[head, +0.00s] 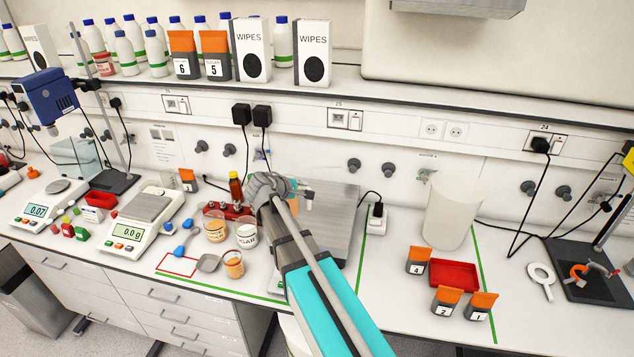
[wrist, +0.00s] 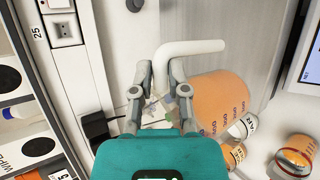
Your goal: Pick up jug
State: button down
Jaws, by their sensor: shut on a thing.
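The jug (wrist: 222,98) shows in the wrist view as a clear vessel with orange contents, printed volume marks and a pale curved handle (wrist: 195,47). It lies just right of my gripper (wrist: 162,78). My gripper's two fingers are shut on the handle, one on each side of it. In the head view, my gripper (head: 280,190) is over the left edge of the grey metal plate (head: 338,225). My arm and gripper hide most or all of the jug there. I cannot tell whether the jug touches the surface below.
Small orange-filled beakers (head: 234,264) and a sugar cup (head: 246,235) stand close left of my arm. A brown bottle (head: 236,187) stands behind them. A big white container (head: 452,212) stands to the right. Wipes boxes (head: 312,54) are on the shelf above.

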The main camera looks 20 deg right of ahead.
jog(key=shift+p+v, duration=0.35)
jog(key=shift+v, duration=0.95)
jog(key=shift+w+a+f, duration=0.1)
jog(key=shift+w+a, duration=0.05)
jog(key=shift+a, duration=0.1)
jog(key=shift+f, duration=0.15)
